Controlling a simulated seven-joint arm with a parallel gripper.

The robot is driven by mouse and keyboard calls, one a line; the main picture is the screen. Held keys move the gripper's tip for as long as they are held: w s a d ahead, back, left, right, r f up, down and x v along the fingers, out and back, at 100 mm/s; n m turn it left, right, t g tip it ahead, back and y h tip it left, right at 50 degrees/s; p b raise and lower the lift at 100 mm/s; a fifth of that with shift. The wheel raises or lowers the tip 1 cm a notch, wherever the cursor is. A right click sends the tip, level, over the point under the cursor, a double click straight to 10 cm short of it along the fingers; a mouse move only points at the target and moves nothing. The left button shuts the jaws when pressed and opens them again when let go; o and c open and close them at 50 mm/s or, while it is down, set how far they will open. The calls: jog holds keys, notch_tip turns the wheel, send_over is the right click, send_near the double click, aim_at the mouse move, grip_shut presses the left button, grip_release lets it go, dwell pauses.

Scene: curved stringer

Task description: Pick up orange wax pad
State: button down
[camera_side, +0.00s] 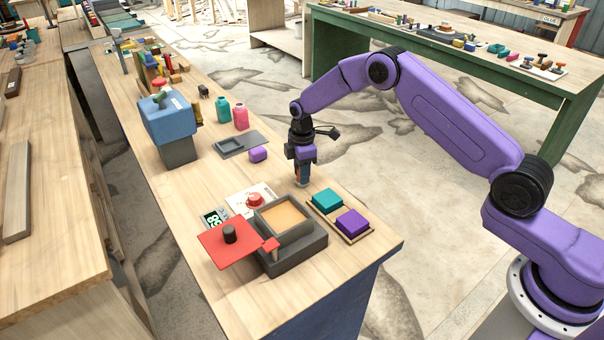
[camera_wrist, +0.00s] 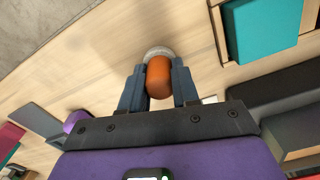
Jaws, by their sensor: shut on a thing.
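My gripper (camera_side: 302,172) points straight down over the wooden bench, just behind the small wooden tray. In the wrist view my gripper (camera_wrist: 158,85) has its two grey-blue fingers closed on the sides of the orange wax pad (camera_wrist: 158,76). The pad is a rounded orange block. A pale round disc (camera_wrist: 159,52) shows just beyond and under it. In the side view the pad is mostly hidden by the fingers, with the pale disc (camera_side: 302,184) at their tips. I cannot tell whether the pad still touches the disc.
The wooden tray (camera_side: 367,239) holds a teal block (camera_side: 327,200) and a purple block (camera_side: 352,222). A grey box (camera_side: 300,256) with a tan inside and a red lid (camera_side: 232,246) stands in front.

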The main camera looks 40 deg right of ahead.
jog(key=shift+r, duration=0.6)
jog(key=s+d+r, duration=0.2)
jog(key=s+r, duration=0.9)
jog(key=s, duration=0.3)
jog(key=shift+r, duration=0.3)
jog(key=c, duration=1.6)
grip_release()
jog(key=shift+c, duration=0.8)
